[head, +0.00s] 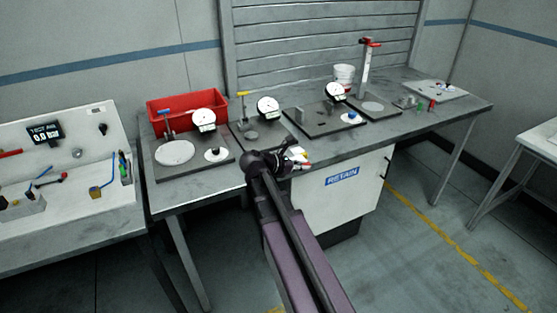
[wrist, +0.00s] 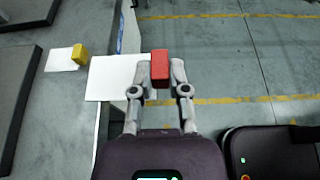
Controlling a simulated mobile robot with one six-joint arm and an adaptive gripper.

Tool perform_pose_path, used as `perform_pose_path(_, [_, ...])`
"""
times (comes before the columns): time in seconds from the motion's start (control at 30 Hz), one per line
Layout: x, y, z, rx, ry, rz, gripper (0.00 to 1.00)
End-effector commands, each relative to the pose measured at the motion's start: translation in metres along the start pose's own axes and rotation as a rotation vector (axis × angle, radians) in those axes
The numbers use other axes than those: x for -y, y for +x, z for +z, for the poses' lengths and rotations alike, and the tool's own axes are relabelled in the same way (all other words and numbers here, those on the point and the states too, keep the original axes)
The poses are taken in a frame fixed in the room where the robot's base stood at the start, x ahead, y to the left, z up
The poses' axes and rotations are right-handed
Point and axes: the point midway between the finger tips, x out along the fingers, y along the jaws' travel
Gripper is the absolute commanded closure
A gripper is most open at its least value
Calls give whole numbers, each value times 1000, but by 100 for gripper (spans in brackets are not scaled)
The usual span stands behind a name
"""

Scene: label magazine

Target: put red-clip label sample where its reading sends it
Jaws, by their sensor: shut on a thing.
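My gripper (wrist: 162,80) is shut on the red clip (wrist: 160,66) in the wrist view. A white label sheet (wrist: 112,78) extends left from the clip, and its left part overlaps the bench edge in the picture. In the head view my gripper (head: 292,160) is at the front edge of the bench, above the cabinet marked RETAIN (head: 342,177). The held sample is small there and partly hidden by my arm. A yellow clip (wrist: 80,53) with a white label (wrist: 58,60) lies on the bench, left of the held sample. No reading is legible on the dial gauges.
The bench (head: 190,192) carries several dial gauges (head: 268,107) on dark plates, a red bin (head: 185,108), a red-topped stand (head: 366,70) and white cups (head: 344,75). A workstation with a display (head: 45,132) stands left. Floor (head: 430,240) right of the cabinet is clear.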

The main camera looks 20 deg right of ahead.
Motion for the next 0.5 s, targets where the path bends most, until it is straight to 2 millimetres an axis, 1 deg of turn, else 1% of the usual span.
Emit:
perform_pose_path(0.03, [-2,-5,-7,0,-1,3,100])
perform_pose_path(0.3, [-6,-40,-39,0,-2,3,100])
perform_pose_path(0.4, [-7,-51,-48,0,-2,3,100])
perform_pose_path(0.5, [-7,-57,-52,1,0,1,100])
